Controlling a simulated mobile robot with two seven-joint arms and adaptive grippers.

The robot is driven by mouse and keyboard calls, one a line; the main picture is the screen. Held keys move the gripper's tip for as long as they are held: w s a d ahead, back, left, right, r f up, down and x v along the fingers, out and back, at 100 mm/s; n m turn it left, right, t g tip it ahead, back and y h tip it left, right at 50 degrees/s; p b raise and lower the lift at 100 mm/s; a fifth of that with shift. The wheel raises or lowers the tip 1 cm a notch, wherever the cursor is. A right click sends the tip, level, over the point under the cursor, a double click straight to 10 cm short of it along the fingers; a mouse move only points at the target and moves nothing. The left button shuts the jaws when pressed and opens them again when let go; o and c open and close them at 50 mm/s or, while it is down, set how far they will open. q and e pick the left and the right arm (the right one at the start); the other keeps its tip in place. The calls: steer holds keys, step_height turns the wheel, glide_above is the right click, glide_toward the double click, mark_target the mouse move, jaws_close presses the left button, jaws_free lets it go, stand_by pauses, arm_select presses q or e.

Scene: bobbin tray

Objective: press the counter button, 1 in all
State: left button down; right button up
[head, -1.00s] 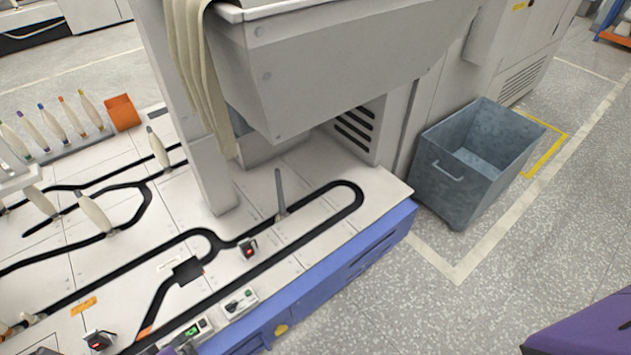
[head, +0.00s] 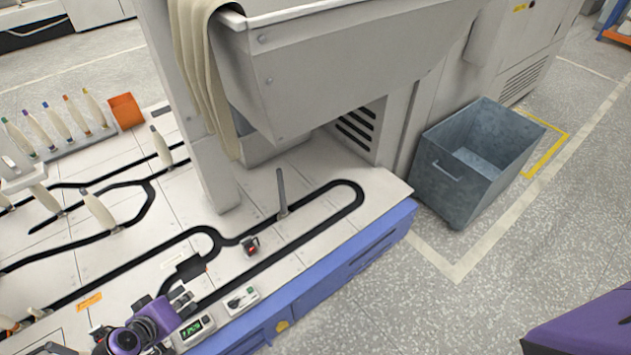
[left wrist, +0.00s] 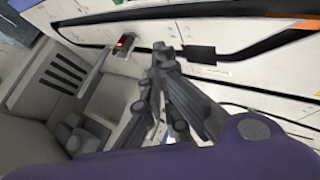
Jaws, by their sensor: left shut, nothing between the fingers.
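The counter (head: 194,328) is a small box with a green lit display at the front edge of the white table, low in the head view. Its button is too small to make out, and my arm covers part of the box's left side. My left gripper (head: 184,297) is shut and empty, just up and left of the counter in the head view. Its closed fingers also show in the left wrist view (left wrist: 162,52). I cannot tell its height above the table. My right gripper is not in view.
A switch box (head: 242,299) sits right of the counter. Black tracks (head: 290,232) cross the table, with a small black-and-red part (head: 250,245) and an upright grey post (head: 281,190). Bobbins (head: 98,210) stand at left. A grey bin (head: 455,185) is on the floor.

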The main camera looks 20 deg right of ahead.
arm_select(q)
steer(key=b, duration=0.6)
glide_above(201, 317)
steer(key=f, duration=0.7)
steer(key=shift+w+a+f, duration=0.1)
steer(key=shift+w+a, duration=0.05)
steer(key=shift+w, duration=0.1)
steer(key=shift+f, duration=0.2)
steer(key=shift+f, duration=0.15)
steer(key=shift+f+b, duration=0.15)
steer(key=shift+b, duration=0.15)
steer(key=shift+f, duration=0.15)
